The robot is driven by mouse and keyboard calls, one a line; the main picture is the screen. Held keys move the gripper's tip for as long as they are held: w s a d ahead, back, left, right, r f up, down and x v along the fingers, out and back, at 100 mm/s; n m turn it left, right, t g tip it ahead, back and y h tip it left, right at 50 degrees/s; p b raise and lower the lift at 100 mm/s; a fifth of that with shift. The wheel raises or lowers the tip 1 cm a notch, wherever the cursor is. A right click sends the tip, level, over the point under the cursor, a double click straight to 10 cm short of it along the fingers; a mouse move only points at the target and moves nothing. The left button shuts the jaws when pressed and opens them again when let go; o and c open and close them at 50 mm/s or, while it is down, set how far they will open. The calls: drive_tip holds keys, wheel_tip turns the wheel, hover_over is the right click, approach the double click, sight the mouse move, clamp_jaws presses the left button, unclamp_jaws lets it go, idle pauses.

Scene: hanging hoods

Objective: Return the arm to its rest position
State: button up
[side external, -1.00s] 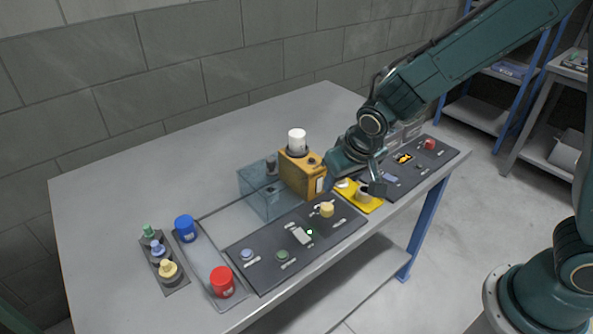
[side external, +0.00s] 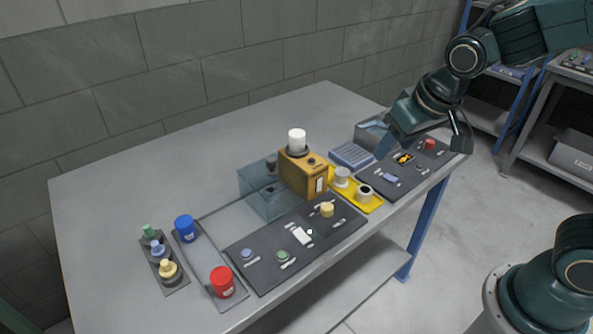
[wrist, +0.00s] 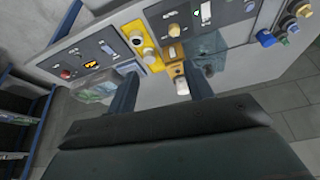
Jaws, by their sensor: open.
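My gripper (side external: 424,144) hangs above the right end of the grey table (side external: 140,190). Its two fingers are spread apart with nothing between them. In the wrist view the open fingers (wrist: 163,86) reach up from the dark gripper body, and the table lies beyond them. The arm is raised and bent, coming in from the upper right in the side view. The right control panel (side external: 405,170) is below and near the gripper, partly behind it. I cannot tell the exact height of the fingers above the table.
A yellow plate (side external: 376,206) with two round knobs, an orange box (side external: 303,176) with a white cylinder (side external: 297,139) and a clear hood (side external: 262,193) stand mid-table. Shelves (side external: 480,115) stand behind right.

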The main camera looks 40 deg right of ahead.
drive_tip(key=s+d+r, duration=0.1)
drive_tip(key=s+r, duration=0.2)
drive_tip(key=s, duration=0.4)
drive_tip(key=s+d+r+n+t, duration=0.1)
drive_tip(key=s+d+r, duration=0.1)
drive_tip(key=s, duration=0.5)
drive_tip(key=shift+r+n, duration=0.3)
drive_tip(key=shift+r, duration=0.25)
